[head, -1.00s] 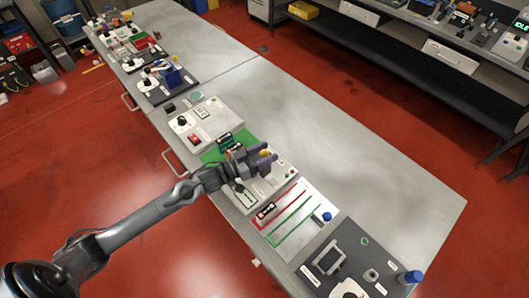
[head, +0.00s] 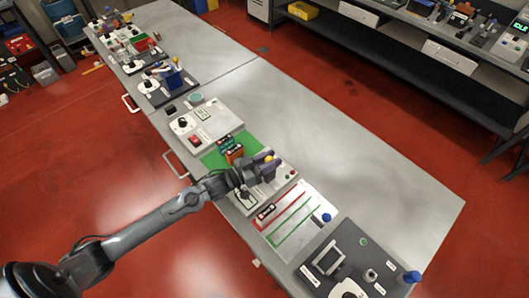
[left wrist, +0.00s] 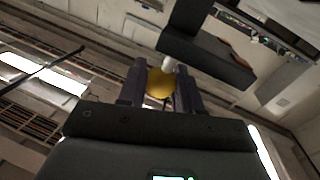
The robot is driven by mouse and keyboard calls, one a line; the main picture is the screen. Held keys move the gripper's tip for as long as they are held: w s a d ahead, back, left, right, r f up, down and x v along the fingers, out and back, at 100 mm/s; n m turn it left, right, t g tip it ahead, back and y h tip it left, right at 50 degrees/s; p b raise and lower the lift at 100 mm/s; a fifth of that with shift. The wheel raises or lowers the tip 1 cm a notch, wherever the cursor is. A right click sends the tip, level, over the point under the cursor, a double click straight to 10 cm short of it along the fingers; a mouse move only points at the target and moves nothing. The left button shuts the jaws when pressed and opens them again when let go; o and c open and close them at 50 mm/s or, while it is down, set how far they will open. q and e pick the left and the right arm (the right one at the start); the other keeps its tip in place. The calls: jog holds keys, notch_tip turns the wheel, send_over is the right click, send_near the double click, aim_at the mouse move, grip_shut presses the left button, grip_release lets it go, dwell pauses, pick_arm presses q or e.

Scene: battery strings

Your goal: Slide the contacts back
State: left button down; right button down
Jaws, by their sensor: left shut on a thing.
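My left gripper (head: 268,166) is shut on a small round yellow knob (left wrist: 160,83) at the far edge of a light grey panel (head: 278,189). In the left wrist view the knob sits between the two dark fingers, with a white end beyond it. My wrist covers part of the grey panel, and I cannot make out the contacts themselves. My right gripper is not in view.
A white panel with red and green lines (head: 318,203) and a dark panel with a handle (head: 338,280) lie nearer along the bench. A white box with a dial (head: 205,122) stands farther back. The right side of the bench (head: 370,180) is bare.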

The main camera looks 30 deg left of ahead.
pick_arm(q)
jog(key=d, duration=0.3)
jog(key=shift+s, duration=0.4)
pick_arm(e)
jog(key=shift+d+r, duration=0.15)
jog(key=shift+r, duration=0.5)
pick_arm(q)
jog(key=shift+d+r, duration=0.1)
jog(key=c, duration=1.2)
grip_release()
jog(key=o, duration=0.4)
jog(key=shift+s+d, duration=0.1)
